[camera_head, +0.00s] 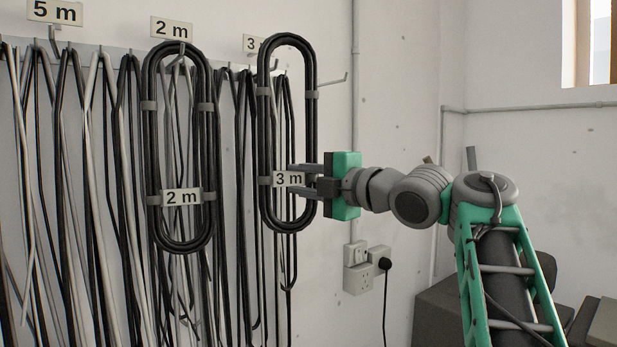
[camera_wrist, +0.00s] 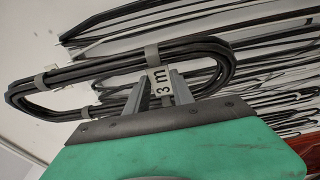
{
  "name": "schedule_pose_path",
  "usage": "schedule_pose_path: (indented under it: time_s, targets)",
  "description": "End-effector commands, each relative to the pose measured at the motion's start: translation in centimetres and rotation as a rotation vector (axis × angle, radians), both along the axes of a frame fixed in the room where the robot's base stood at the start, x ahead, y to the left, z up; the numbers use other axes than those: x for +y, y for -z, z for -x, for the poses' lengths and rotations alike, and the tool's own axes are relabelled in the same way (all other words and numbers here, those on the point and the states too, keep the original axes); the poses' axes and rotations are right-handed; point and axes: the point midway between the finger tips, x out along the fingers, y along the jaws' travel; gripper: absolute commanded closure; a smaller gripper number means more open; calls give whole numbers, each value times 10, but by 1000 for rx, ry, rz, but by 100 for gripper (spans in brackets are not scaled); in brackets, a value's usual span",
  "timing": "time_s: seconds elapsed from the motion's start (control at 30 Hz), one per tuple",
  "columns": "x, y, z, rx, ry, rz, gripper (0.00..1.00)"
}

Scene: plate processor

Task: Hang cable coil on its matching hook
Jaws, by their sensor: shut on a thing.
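A long black cable coil (camera_head: 265,130) with grey ties and a "3 m" tag (camera_head: 289,179) hangs upright in my gripper (camera_head: 300,181), which is shut on its lower part near the tag. The coil's upper loop is in front of the wall sign starting with "3" (camera_head: 251,43) and covers part of it. A small hook end (camera_head: 274,66) shows inside the upper loop; I cannot tell whether the coil rests on it. In the wrist view the coil (camera_wrist: 75,74) lies across my gripper's fingers (camera_wrist: 160,88), by the tag.
A "2 m" coil (camera_head: 150,130) hangs left under the "2 m" sign (camera_head: 171,29). A "5 m" sign (camera_head: 55,11) is farther left. Many loose cables (camera_head: 68,120) hang along the wall behind. A thin bare prong (camera_head: 335,80) sticks out right of the held coil. Wall sockets (camera_head: 357,278) are below.

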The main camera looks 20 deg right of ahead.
Motion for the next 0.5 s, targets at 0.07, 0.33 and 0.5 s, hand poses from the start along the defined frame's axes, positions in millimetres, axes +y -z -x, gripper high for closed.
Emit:
schedule_pose_path:
  time_s: [0.07,0.33,0.5]
  targets:
    - [2,-2,-5,-2,1,-1,100]
    - [8,0,-22,-1,3,-1,100]
    - [12,0,-32,-2,4,-1,100]
